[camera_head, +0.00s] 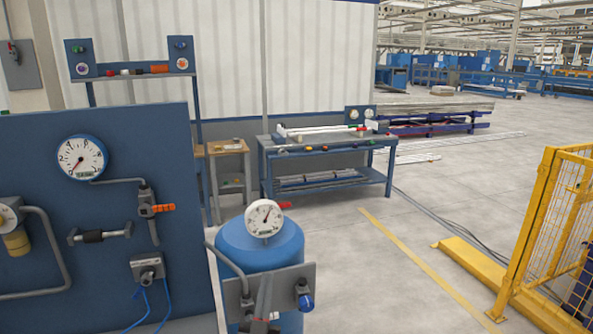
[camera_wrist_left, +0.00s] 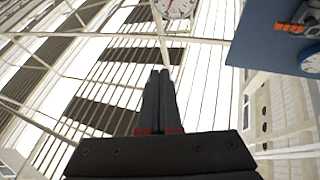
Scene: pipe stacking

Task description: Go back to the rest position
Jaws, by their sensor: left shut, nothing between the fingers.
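My left gripper (camera_wrist_left: 160,73) shows in the left wrist view, pointing up the picture with its two dark fingers together and nothing between them. Red parts show at the base of the fingers. Behind it are white roof beams and dark roof panels, so nothing touches the fingertips there. In the head view I cannot clearly make out the left gripper against the equipment at the bottom. My right gripper is in neither view.
A blue panel (camera_head: 110,240) with gauges and valves stands at the left in the head view. A blue tank (camera_head: 240,247) with a gauge stands close at the bottom. A blue workbench (camera_head: 285,148) is farther back. A yellow fence (camera_head: 533,225) is at the right; open floor lies between.

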